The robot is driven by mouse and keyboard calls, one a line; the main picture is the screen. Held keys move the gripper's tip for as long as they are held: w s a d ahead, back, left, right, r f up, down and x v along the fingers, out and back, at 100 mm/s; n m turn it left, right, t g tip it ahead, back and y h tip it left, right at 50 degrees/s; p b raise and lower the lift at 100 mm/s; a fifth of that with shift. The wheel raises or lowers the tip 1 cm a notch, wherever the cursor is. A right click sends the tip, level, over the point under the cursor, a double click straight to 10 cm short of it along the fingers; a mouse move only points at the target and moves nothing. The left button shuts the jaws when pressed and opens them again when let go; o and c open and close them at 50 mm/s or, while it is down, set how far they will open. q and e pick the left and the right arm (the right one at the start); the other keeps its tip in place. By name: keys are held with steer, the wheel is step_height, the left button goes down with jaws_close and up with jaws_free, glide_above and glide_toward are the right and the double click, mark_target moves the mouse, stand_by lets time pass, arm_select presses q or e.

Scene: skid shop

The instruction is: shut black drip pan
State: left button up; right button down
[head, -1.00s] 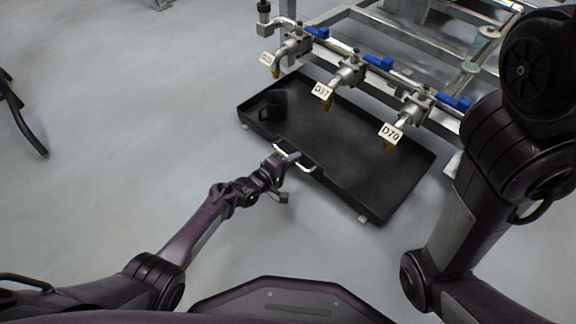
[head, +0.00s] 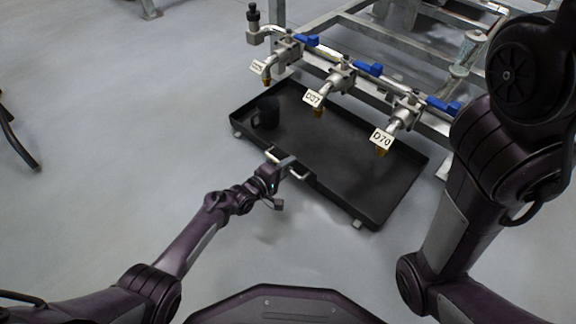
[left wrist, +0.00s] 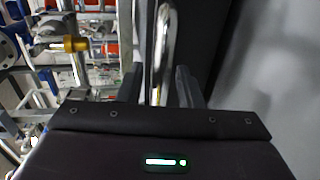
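The black drip pan (head: 345,190) sticks out from under the taps of the metal rack in the head view. Its pale bar handle (head: 298,174) is on the near long side. My left gripper (head: 282,165) is at this handle. In the left wrist view, the two fingers of my left gripper (left wrist: 160,88) stand apart, one on each side of the shiny handle bar (left wrist: 162,45). Gaps show between bar and fingers; I cannot tell whether either touches it. My right arm fills the right side of the head view; its gripper is out of frame.
A dark mug (head: 266,112) stands in the pan's left end. Three labelled taps with blue levers, one marked D70 (head: 382,137), hang from the rack (head: 345,18) over the pan's far side.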

arm_select(q)
steer(key=p+v, duration=0.4)
steer(key=v, duration=0.3)
steer(key=shift+s+p, duration=0.15)
steer(key=shift+p, duration=0.25)
steer(key=shift+a, duration=0.1)
